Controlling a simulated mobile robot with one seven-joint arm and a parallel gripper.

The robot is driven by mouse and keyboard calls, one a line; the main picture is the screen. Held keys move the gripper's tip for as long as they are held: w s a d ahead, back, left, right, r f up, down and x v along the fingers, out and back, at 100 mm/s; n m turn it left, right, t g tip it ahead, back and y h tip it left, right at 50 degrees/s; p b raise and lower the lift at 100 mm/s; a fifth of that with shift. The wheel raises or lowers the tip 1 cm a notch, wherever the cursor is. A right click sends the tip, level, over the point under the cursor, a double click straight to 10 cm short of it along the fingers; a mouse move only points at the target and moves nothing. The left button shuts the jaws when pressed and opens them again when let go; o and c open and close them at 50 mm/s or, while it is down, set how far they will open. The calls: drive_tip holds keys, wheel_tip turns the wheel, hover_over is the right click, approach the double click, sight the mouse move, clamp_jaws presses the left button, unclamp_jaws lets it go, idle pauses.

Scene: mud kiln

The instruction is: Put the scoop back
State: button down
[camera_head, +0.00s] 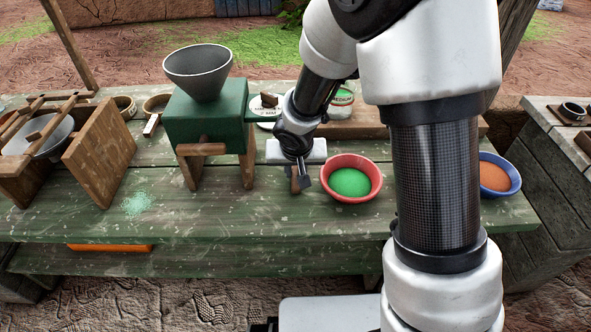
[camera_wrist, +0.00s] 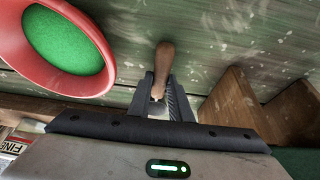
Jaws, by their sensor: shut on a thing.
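My gripper (camera_head: 299,182) is low over the green bench, just left of the red bowl. It is shut on the wooden handle of the scoop (camera_wrist: 164,62), which sticks out past the fingers in the wrist view. The gripper also shows there (camera_wrist: 164,100). A bit of the brown handle shows below the fingers in the head view. The scoop's head is hidden or cannot be made out. The red bowl (camera_head: 375,178) holds green powder (camera_head: 349,182); its rim (camera_wrist: 95,82) fills the upper left of the wrist view.
A green grinder (camera_head: 205,122) with a grey hopper (camera_head: 198,72) stands left of my gripper on wooden legs. A blue bowl (camera_head: 512,187) of orange powder is at the right. A wooden sieve frame (camera_head: 98,160) stands far left. Spilled pale green powder (camera_head: 137,204) lies on the bench.

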drive_tip(key=shift+f, duration=0.2)
drive_tip(key=c, duration=1.6)
unclamp_jaws()
drive_tip(key=shift+r, duration=0.1)
